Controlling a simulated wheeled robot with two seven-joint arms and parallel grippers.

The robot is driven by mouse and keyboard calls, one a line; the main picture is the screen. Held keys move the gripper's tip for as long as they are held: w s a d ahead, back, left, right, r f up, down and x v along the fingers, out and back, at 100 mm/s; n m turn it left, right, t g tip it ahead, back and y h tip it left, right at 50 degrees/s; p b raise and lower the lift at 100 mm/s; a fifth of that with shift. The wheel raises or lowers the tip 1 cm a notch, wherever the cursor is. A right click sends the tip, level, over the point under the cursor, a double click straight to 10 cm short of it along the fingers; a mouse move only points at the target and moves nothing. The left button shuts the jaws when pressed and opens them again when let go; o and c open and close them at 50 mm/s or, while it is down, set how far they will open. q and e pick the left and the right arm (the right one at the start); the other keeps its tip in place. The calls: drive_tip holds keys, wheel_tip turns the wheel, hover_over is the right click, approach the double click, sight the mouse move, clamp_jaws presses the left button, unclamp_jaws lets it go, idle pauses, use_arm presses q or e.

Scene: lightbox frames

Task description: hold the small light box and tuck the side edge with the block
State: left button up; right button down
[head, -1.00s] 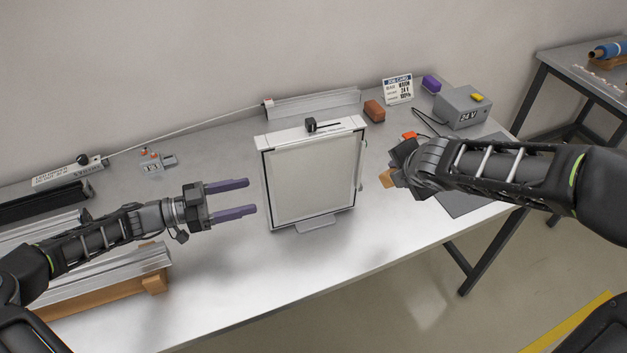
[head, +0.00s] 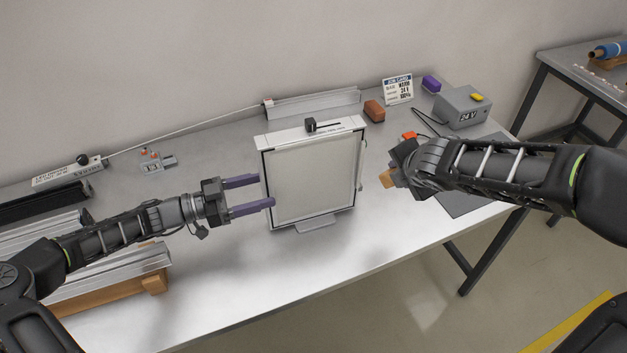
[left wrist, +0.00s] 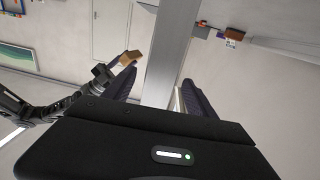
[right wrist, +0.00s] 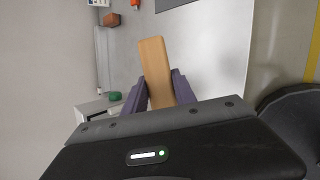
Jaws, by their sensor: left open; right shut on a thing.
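The small light box (head: 312,180), a white panel in a light frame, stands upright on the bench. My left gripper (head: 266,191) is open at its left side edge, one finger in front of the panel and the other toward its back. In the left wrist view the box's edge (left wrist: 168,60) runs between the open fingers. My right gripper is shut on the wooden block (right wrist: 157,72), which sticks out past its fingers. In the head view the block (head: 387,178) is right of the box and apart from it; the right arm partly hides it.
A grey 24 V supply (head: 462,107), a red-brown block (head: 374,110) and a job card (head: 398,90) stand at the back right. Metal profiles on a wooden support (head: 125,287) lie at the left. The front middle of the bench is clear.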

sight(290, 183)
use_arm(q)
drive_tip(key=shift+x, duration=3.85)
drive_tip(key=shift+f, duration=0.1)
drive_tip(key=shift+c, duration=0.3)
drive_tip(key=shift+c, duration=1.1)
clamp_jaws()
